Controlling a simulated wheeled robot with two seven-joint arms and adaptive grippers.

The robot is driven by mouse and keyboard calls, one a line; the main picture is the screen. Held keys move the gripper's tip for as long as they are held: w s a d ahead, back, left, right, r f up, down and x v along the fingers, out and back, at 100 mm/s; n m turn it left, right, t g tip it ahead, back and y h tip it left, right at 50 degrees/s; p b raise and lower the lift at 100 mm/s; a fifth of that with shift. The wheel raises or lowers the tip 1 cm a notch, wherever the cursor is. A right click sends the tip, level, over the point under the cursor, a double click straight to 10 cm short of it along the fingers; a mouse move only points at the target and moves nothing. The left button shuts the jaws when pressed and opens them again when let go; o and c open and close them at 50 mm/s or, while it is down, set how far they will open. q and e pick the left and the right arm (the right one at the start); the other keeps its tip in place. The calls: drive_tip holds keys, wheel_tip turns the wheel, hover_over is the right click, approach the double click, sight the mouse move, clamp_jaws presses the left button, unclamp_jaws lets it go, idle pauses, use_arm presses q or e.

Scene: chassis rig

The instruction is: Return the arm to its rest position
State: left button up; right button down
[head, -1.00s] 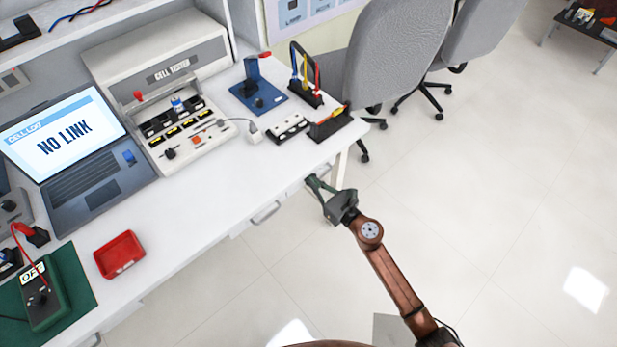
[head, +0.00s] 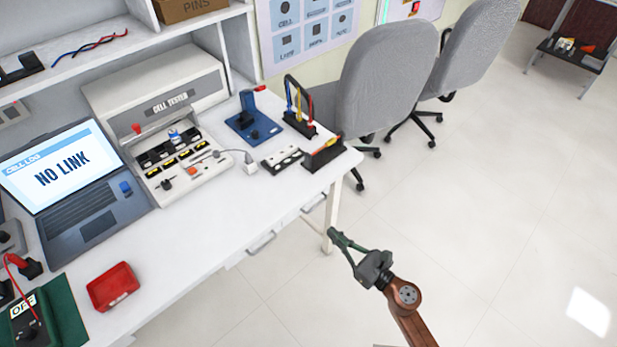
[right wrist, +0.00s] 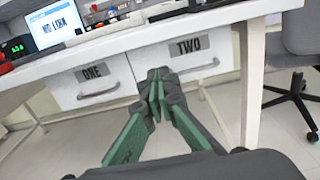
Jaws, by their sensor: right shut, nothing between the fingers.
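My right gripper (head: 333,240) is shut and empty in the head view, held out over the floor in front of the white table's (head: 200,225) right end. It is apart from the table. In the right wrist view its green fingers (right wrist: 156,88) meet at their dark tips, in front of the drawers marked ONE (right wrist: 94,82) and TWO (right wrist: 188,55). My right arm (head: 408,310) is copper coloured and comes in from the bottom of the head view. My left gripper does not show.
On the table are a laptop (head: 90,215) reading NO LINK, a cell tester (head: 165,85), a red tray (head: 113,287), a blue stand (head: 252,125) and a black tool holder (head: 324,155). Grey chairs (head: 385,75) stand beyond the right end. The floor (head: 480,230) at right is clear.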

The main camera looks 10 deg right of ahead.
drive_tip(key=s+d+f+m+h, duration=0.4)
drive_tip(key=d+f+m+h, duration=0.5)
drive_tip(key=d+f+m, duration=0.8)
drive_tip(key=s+d+f+m+g+h, duration=0.3)
drive_tip(key=s+f+m+g, duration=0.2)
drive_tip(key=s+f+m, duration=0.6)
drive_tip(key=s+f+m+g, duration=0.6)
drive_tip(key=s+f, duration=0.4)
drive_tip(key=s, duration=0.5)
drive_tip(key=s+a+f+m+g+y, duration=0.1)
drive_tip(key=s+a+f+m+g, duration=0.2)
drive_tip(key=s, duration=0.7)
drive_tip(key=s+a+f+m+g+y, duration=0.2)
drive_tip(key=s+a+f+m, duration=0.25)
drive_tip(key=s, duration=0.45)
use_arm(q)
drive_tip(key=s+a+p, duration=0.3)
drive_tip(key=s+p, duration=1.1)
drive_tip(key=p, duration=0.4)
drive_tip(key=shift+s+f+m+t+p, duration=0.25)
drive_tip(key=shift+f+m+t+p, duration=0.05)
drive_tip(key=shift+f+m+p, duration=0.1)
use_arm(e)
drive_tip(key=s+d+t, duration=0.1)
drive_tip(key=s+d, duration=0.3)
drive_tip(key=s, duration=0.9)
drive_tip(key=shift+s+h, duration=0.35)
drive_tip(key=shift+h, duration=0.05)
drive_tip(key=shift+d+n, duration=0.1)
drive_tip(key=shift+n, duration=0.15)
